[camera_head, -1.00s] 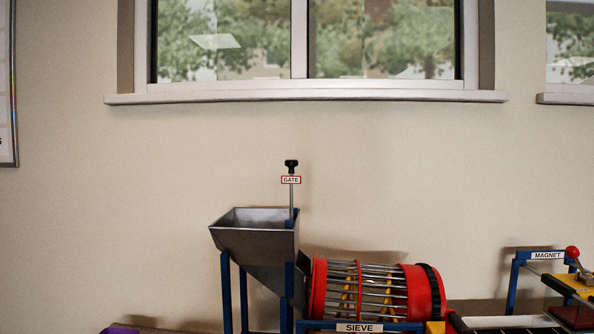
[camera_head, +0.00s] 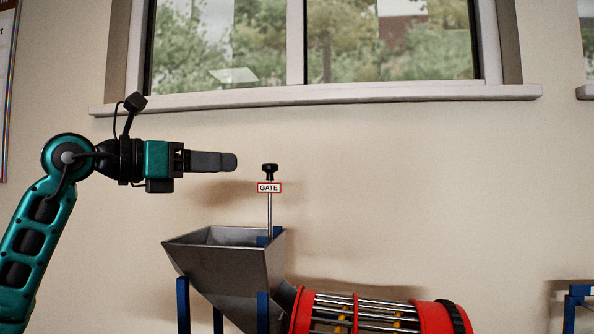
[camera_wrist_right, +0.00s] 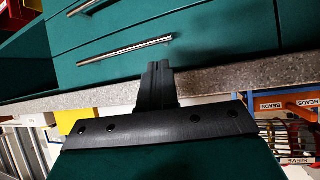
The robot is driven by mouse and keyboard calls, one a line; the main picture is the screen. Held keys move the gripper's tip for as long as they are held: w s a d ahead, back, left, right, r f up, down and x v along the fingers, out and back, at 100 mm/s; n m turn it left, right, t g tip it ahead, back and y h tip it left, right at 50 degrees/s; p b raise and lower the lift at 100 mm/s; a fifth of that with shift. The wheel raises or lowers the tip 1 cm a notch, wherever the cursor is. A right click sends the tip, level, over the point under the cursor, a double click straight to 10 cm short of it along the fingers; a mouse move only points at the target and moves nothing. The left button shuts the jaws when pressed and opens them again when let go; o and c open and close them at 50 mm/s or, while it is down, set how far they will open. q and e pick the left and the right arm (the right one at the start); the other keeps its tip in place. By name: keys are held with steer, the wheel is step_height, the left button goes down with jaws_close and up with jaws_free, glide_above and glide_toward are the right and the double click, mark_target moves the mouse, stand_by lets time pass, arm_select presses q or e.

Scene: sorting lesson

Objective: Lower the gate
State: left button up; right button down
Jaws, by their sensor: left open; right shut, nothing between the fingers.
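The gate (camera_head: 269,200) is a thin upright metal rod with a black knob (camera_head: 270,171) on top and a white, red-edged GATE label. It rises from the right edge of the grey metal hopper (camera_head: 215,262). My left gripper (camera_head: 236,162) comes in from the left, level with the knob and a little to its left, not touching it in the picture. Its fingers are open; one hides the other from this side. My right gripper (camera_wrist_right: 158,66) shows in the right wrist view, shut and empty, away from the gate.
The red-ended sieve drum (camera_head: 375,314) lies right of the hopper. Blue posts (camera_head: 183,305) hold up the hopper. A window sill (camera_head: 320,97) runs along the wall above. The right wrist view shows green drawers (camera_wrist_right: 220,30) and a grey speckled counter edge (camera_wrist_right: 225,83).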

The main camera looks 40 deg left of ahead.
mark_target(270, 187)
arm_select(q)
steer(key=p+x, duration=0.2)
steer(key=x, duration=0.1)
steer(key=p+x, duration=0.2)
steer(key=x, duration=0.2)
steer(key=p+x, duration=0.2)
steer(key=x, duration=0.1)
steer(key=shift+w+d+r+p, duration=0.1)
steer(key=shift+w+r+p, duration=0.15)
steer(key=shift+p, duration=0.1)
steer(key=shift+p+x, duration=0.7)
steer(key=shift+x, duration=0.1)
steer(key=shift+w+d+f, duration=0.1)
steer(key=shift+w+f, duration=0.15)
steer(key=shift+f, duration=0.05)
arm_select(e)
steer(key=shift+h, duration=0.4)
steer(key=r, duration=0.1)
steer(key=s+d+r, duration=0.2)
steer(key=r, duration=0.1)
steer(key=shift+d+r, duration=0.1)
steer(key=shift+d, duration=0.1)
arm_select(q)
steer(key=shift+c, duration=0.2)
jaws_close()
arm_select(e)
steer(key=shift+a, duration=0.15)
